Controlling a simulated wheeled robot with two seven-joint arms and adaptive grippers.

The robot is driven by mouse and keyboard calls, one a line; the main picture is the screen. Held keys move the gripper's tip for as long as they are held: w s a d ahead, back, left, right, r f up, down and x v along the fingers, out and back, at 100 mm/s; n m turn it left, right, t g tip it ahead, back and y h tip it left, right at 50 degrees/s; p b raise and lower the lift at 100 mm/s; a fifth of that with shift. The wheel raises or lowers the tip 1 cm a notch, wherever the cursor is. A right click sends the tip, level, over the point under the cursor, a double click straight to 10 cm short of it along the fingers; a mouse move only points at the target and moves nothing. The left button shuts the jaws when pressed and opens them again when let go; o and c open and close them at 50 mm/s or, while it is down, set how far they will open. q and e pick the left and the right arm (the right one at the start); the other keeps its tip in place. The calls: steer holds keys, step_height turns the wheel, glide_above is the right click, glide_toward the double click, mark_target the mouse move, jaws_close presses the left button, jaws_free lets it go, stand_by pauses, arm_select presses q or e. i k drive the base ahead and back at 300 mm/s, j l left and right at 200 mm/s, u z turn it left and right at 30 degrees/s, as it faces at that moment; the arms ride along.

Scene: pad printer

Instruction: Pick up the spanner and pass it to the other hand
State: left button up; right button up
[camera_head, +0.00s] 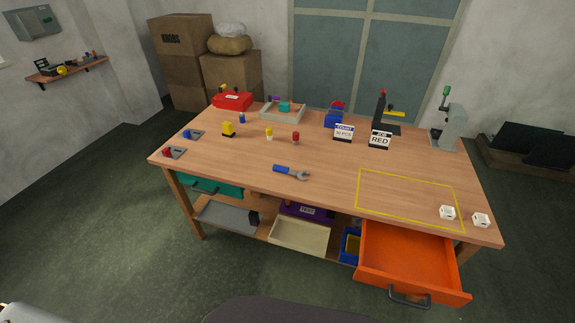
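The spanner (291,172) lies flat on the wooden workbench (240,160), near the middle of its front edge. Its blue handle points left and its grey open jaw points right. Nothing touches or covers it. Neither of my grippers shows in the head view. Only a pale piece, which may be part of my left arm, shows at the bottom left corner.
An orange drawer (408,255) stands open below the bench's front right. A yellow outlined area (410,197) and two white cubes (447,212) are to the right. Red (295,138) and yellow (269,133) small items stand behind the spanner. Bench surface around it is clear.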

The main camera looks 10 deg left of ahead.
mark_target(277, 168)
steer(key=i+j+z, duration=0.1)
steer(key=i+j, duration=0.45)
steer(key=j, duration=0.25)
steer(key=i+j+z, duration=0.15)
steer(key=i+j, duration=0.15)
steer(key=j, duration=0.1)
